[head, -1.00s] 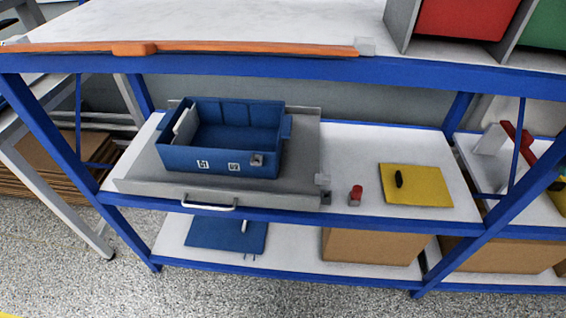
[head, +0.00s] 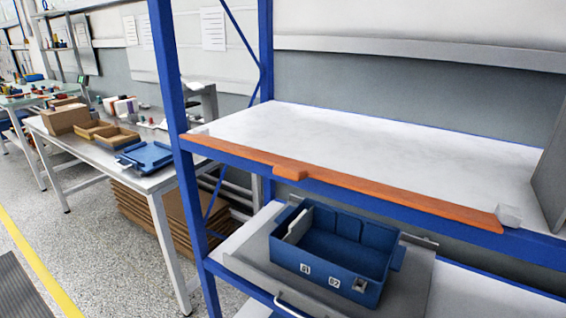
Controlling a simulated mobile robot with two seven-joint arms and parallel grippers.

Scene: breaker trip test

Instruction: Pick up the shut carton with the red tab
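A brown carton (head: 66,119) that looks shut stands on the white table at the left in the head view. I cannot make out a red tab on it. Two lower, open-topped brown cartons (head: 115,138) stand beside it, nearer the table's right part. Another small brown box shape (head: 66,101) shows just behind the shut-looking carton. Neither of my grippers is in view.
The white table (head: 158,183) also bears a blue tray-like piece (head: 146,157) and small items. The blue shelf rack (head: 183,130) stands right of it, with an orange bar (head: 350,190) and a blue bin (head: 340,245). Flat cardboard (head: 160,220) lies under the table.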

